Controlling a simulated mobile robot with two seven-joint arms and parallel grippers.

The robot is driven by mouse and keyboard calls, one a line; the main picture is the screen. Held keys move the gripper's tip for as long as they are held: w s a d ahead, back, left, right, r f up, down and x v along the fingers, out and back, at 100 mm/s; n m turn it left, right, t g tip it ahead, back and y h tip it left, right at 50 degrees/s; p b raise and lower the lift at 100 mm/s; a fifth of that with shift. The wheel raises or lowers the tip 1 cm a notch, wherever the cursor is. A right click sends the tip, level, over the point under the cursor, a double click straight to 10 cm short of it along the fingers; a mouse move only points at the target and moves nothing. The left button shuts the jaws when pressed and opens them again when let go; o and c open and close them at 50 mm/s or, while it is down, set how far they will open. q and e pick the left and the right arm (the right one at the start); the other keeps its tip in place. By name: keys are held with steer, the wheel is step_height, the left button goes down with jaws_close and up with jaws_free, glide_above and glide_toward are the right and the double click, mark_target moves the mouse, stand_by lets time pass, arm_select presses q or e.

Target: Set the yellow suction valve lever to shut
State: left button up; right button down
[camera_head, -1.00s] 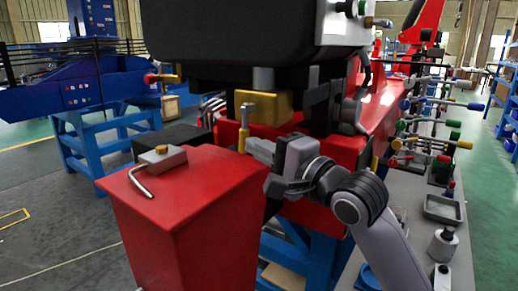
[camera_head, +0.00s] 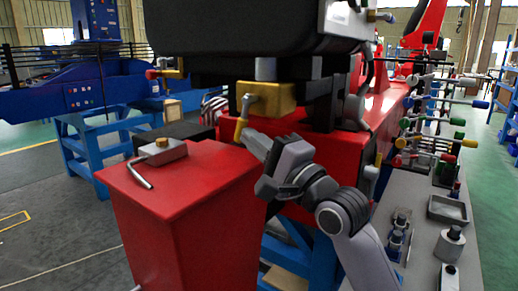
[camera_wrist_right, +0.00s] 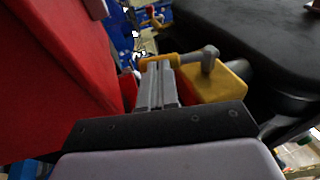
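The yellow valve block (camera_head: 272,98) sits under the big black body, and it also shows in the right wrist view (camera_wrist_right: 228,84). Its yellow lever (camera_head: 241,125) hangs down from a grey pivot, its lower end tilted a little left. In the right wrist view the lever (camera_wrist_right: 186,58) runs across just beyond my fingertips. My right gripper (camera_head: 248,138) has its two grey fingers (camera_wrist_right: 157,70) close together, with the tips at the lever's free end, seemingly touching it. The lever does not visibly lie between the fingers. My left gripper is not in view.
A red box-shaped pedestal (camera_head: 185,190) with a grey block and bent rod (camera_head: 160,155) on top stands close left of my right gripper. The black body (camera_head: 240,40) overhangs the valve. A grey bench (camera_head: 425,225) with several fittings lies at right.

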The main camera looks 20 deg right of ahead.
steer(key=shift+w+a+f+m+t+y+b, duration=0.15)
steer(key=shift+w+a+t+b, duration=0.15)
steer(key=shift+w+t, duration=0.15)
steer(key=shift+w+a+r+m+t+y+b, duration=0.15)
steer(key=shift+w+a+t+b, duration=0.15)
steer(key=shift+t, duration=0.25)
steer(key=shift+w+f, duration=0.1)
steer(key=shift+w+a, duration=0.1)
steer(key=shift+f, duration=0.1)
